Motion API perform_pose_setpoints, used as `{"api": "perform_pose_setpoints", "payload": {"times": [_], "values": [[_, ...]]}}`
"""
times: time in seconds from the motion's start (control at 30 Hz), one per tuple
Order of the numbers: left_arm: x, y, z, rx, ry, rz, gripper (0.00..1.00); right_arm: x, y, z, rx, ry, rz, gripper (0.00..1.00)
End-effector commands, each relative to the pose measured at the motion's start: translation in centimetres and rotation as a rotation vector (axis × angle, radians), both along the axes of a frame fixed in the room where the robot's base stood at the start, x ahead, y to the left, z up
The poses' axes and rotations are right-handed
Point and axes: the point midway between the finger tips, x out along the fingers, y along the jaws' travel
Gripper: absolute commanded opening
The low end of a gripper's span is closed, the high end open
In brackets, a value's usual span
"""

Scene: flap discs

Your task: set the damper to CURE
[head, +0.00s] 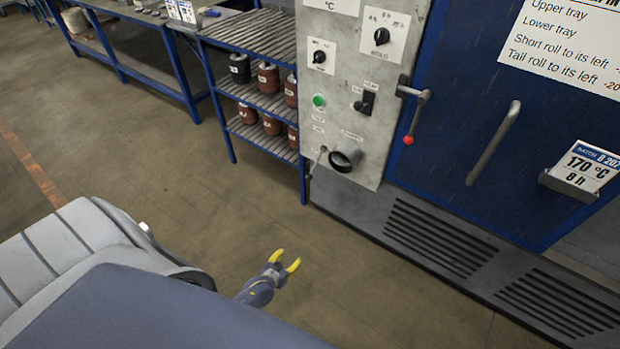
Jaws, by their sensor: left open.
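The grey control panel (335,100) stands left of the blue oven door. Low on it is a dark round duct stub (346,159) with a small lever (322,154) at its left, which looks like the damper. The small labels beside it are too small to read, so I cannot tell its setting. My left gripper (286,261), with yellow fingertips, is open and empty. It is in front of and below the panel, over the floor, apart from everything. My right gripper is not in view.
The panel also carries two dial knobs (381,36), a green button (319,101) and a black switch (367,103). A red-tipped door latch (415,115) and door handle (494,143) are to the right. A blue shelf rack (257,105) with rolls stands left. Floor between is clear.

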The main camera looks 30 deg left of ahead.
Motion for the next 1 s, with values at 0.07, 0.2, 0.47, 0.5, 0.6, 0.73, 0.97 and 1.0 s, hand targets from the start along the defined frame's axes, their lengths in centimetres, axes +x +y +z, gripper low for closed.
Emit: {"api": "perform_pose_setpoints", "payload": {"times": [0.07,0.2,0.47,0.5,0.6,0.73,0.97,1.0], "values": [[4.0,1.7,5.0,-0.021,-0.158,0.042,0.51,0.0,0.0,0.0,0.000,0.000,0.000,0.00],[8.1,4.0,12.8,-0.064,-0.400,0.095,0.51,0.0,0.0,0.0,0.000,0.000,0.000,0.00],[9.6,4.9,18.7,-0.127,-0.608,0.127,0.51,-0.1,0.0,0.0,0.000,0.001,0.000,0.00],[9.7,4.9,18.8,-0.131,-0.615,0.128,0.51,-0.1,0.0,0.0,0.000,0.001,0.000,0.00],[10.2,5.0,19.1,-0.136,-0.626,0.130,0.51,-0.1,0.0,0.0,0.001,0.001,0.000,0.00],[11.7,5.3,19.1,-0.137,-0.626,0.130,0.51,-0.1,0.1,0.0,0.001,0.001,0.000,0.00],[15.6,6.0,19.1,-0.135,-0.624,0.129,0.51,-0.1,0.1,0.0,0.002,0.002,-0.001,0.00],[16.3,6.1,19.0,-0.134,-0.622,0.129,0.51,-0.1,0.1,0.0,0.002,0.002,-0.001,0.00]]}}
